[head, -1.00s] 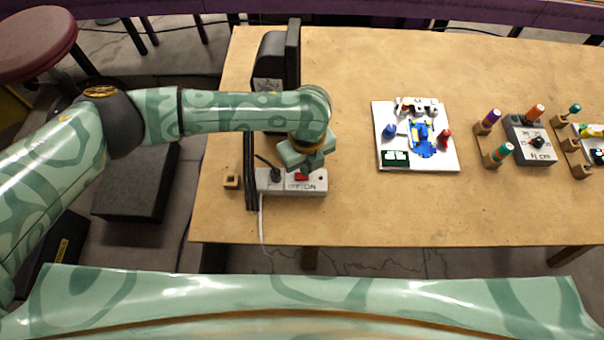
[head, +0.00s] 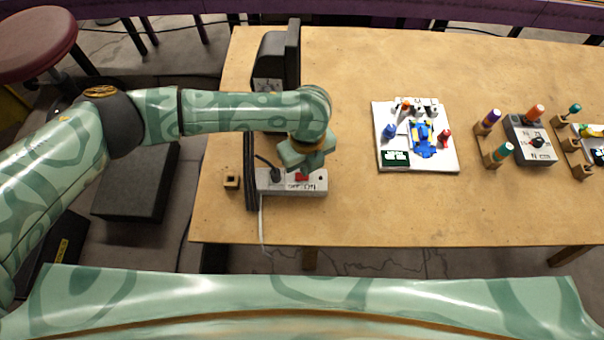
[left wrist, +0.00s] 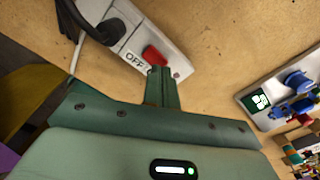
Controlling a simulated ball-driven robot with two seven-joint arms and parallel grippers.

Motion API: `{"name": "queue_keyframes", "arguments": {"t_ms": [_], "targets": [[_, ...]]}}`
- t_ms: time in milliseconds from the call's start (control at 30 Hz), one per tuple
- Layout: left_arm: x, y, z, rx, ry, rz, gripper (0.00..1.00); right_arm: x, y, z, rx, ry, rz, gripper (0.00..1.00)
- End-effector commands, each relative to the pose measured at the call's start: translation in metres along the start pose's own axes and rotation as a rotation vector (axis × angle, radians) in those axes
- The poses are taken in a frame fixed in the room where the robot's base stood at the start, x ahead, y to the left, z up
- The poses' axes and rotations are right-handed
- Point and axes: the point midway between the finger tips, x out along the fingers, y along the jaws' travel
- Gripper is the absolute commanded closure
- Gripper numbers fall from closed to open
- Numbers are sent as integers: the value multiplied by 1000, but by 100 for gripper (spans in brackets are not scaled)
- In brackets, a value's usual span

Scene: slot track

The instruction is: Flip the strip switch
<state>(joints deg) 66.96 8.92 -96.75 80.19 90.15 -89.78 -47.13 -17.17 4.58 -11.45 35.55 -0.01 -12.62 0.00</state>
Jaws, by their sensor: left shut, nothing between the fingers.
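The power strip (head: 270,183) lies near the table's left front edge, with a black plug in its left part. Its red switch (head: 301,177) sits on the right part, next to an OFF/ON label; the switch also shows in the left wrist view (left wrist: 154,56). My left gripper (head: 305,167) points down just behind the switch. In the left wrist view the shut fingertips (left wrist: 160,72) are right at the switch's edge; I cannot tell whether they touch it. Nothing is between the fingers. My right gripper is not in view.
A dark device (head: 271,65) stands behind the strip, with black cable beside it. A small wooden block (head: 232,182) is to the strip's left. A white board (head: 447,159) with coloured parts lies to the right, then a grey box (head: 530,147). The table between strip and board is clear.

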Motion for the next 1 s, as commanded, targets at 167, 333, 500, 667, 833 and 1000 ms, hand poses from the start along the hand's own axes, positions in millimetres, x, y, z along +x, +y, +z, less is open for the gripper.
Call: {"name": "queue_keyframes", "arguments": {"t_ms": [167,333,500,667,833,1000], "targets": [[0,0,0,0,0,0,100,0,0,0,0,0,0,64],[0,0,0,0,0,0,100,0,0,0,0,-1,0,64],[3,0,0,0,0,0,100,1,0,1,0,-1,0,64],[5,0,0,0,1,0,100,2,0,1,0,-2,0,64],[8,0,0,-1,1,0,100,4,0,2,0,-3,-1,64],[10,0,0,0,1,0,100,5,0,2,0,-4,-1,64]]}}
